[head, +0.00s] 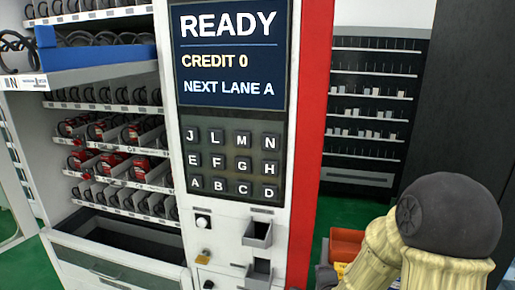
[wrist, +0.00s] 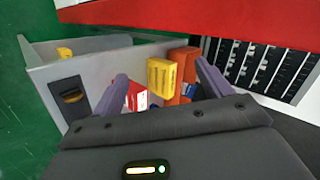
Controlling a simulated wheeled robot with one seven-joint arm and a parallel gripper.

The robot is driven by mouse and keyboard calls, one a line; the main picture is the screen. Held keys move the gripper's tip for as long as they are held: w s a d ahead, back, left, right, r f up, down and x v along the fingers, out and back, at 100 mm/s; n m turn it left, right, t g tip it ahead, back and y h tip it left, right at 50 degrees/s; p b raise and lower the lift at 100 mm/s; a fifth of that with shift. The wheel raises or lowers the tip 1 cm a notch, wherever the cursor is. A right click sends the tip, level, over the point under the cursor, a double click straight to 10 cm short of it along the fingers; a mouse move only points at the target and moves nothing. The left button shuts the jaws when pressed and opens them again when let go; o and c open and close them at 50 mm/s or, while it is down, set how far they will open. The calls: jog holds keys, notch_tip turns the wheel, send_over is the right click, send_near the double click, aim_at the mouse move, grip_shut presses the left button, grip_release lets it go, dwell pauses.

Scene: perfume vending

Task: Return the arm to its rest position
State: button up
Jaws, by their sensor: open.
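My arm (head: 430,235) reaches into the lower right of the head view, with a dark rounded joint and cream-coloured links. My gripper (wrist: 162,70) shows in the wrist view with its two purple-grey fingers spread apart and nothing held between them. Beyond the fingers are a yellow box (wrist: 161,77), a red and white box (wrist: 137,97) and an orange box (wrist: 184,72). I cannot tell how far the fingertips are from them. In the head view the gripper is hidden.
The vending machine's keypad panel (head: 237,160) stands left of my arm, under a screen (head: 229,52) reading READY, CREDIT 0. A blue-edged tray (head: 105,72) juts out at upper left. Grey walls (wrist: 115,65) stand around the boxes. Green floor (wrist: 25,125) is clear at left.

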jog(key=s+a+r+n+g+p, duration=0.2)
jog(key=s+r+n+g, duration=0.5)
jog(key=s+n, duration=0.7)
jog(key=n+p, duration=0.1)
jog(key=n, duration=0.2)
jog(key=shift+s+a+y+p, duration=0.15)
jog(key=shift+s+y+p, duration=0.15)
jog(key=shift+y, duration=0.1)
jog(key=shift+s, duration=0.1)
jog(key=shift+s, duration=0.1)
